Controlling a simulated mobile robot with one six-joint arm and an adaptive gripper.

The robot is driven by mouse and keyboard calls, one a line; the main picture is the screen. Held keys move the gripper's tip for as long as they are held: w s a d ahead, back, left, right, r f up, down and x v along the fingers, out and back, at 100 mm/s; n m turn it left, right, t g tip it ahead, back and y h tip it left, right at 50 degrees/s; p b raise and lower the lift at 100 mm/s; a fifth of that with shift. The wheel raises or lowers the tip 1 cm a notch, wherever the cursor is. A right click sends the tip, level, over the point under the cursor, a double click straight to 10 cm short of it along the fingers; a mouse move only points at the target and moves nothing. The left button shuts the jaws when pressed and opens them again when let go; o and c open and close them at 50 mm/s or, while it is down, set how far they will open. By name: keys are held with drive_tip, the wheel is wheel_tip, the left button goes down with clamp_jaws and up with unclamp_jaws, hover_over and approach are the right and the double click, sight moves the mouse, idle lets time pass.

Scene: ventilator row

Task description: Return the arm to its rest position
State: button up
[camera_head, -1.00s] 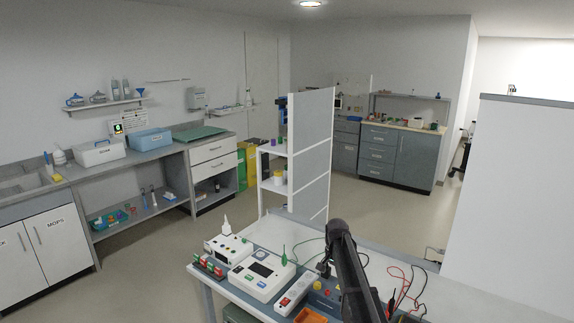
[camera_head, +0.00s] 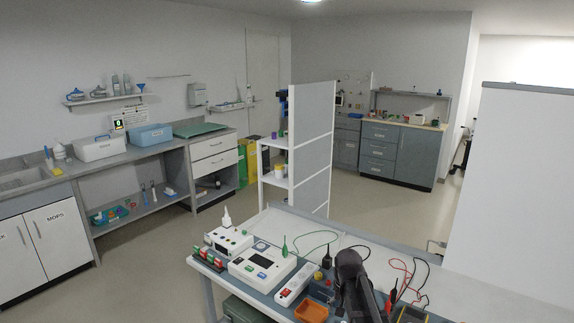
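My arm (camera_head: 352,280) shows as a dark, foreshortened shape at the front of the bench (camera_head: 206,296), lower right of centre in the head view. It stands over the equipment between an orange tray (camera_head: 312,311) and the red and black leads. My gripper cannot be made out, so I cannot see whether it is open, shut or holding anything.
On the bench stand a white device with a screen (camera_head: 262,264), a smaller white device (camera_head: 228,240), a white power strip (camera_head: 296,284) and red leads (camera_head: 404,272). A tall grey partition (camera_head: 312,150) stands behind. The floor (camera_head: 150,270) at left is clear.

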drive_tip(key=s+f+n+b, duration=0.2)
drive_tip(key=s+f+n, duration=0.1)
drive_tip(key=s, duration=1)
drive_tip(key=shift+s+f+b, duration=0.15)
drive_tip(key=shift+f+b, duration=0.15)
drive_tip(key=shift+b, duration=0.1)
